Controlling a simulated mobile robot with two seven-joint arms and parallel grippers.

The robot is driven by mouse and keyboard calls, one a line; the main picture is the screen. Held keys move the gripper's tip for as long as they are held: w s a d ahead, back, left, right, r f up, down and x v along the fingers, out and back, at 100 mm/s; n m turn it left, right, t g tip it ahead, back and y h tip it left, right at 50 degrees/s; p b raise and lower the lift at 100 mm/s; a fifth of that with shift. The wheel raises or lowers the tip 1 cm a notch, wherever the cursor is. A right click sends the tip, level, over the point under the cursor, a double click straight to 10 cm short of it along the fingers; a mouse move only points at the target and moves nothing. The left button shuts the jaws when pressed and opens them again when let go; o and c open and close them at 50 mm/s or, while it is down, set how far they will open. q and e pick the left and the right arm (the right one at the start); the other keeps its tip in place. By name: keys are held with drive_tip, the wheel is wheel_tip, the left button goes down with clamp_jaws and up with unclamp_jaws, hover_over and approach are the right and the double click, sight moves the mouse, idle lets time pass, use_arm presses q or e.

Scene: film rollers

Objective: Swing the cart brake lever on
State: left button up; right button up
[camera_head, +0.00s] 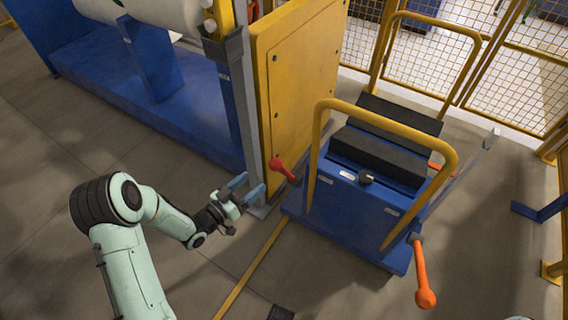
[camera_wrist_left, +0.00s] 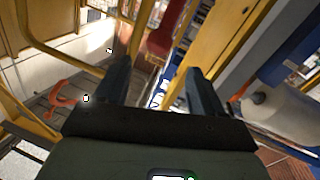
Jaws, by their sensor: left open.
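The blue cart (camera_head: 345,215) with yellow rails stands at the centre right in the head view. A red-handled lever (camera_head: 283,169) sticks out from its left side. An orange lever (camera_head: 423,275) with a ball end hangs down at its front right corner. I cannot tell from marks which lever is the brake. My left gripper (camera_head: 246,187) is open and empty, just left of the red lever and apart from it. In the left wrist view the red handle (camera_wrist_left: 168,30) shows ahead, between and beyond the open fingers (camera_wrist_left: 157,80). My right gripper is not seen.
A yellow cabinet panel (camera_head: 292,85) and a grey post (camera_head: 249,120) stand behind the left gripper. A blue machine base (camera_head: 150,110) with white rollers is at upper left. Yellow mesh fencing (camera_head: 420,65) closes the back.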

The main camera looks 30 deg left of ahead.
sight(279, 161)
use_arm(q)
drive_tip(key=b+x, duration=0.1)
drive_tip(key=x, duration=1.1)
drive_tip(key=shift+w+d+b, duration=0.15)
drive_tip(key=shift+w+b, duration=0.15)
drive_tip(key=shift+w, duration=0.1)
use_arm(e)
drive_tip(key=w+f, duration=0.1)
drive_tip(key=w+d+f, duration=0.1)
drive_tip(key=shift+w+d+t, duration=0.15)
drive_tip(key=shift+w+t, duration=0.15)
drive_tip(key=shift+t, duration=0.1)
use_arm(q)
clamp_jaws()
drive_tip(key=shift+f, duration=0.1)
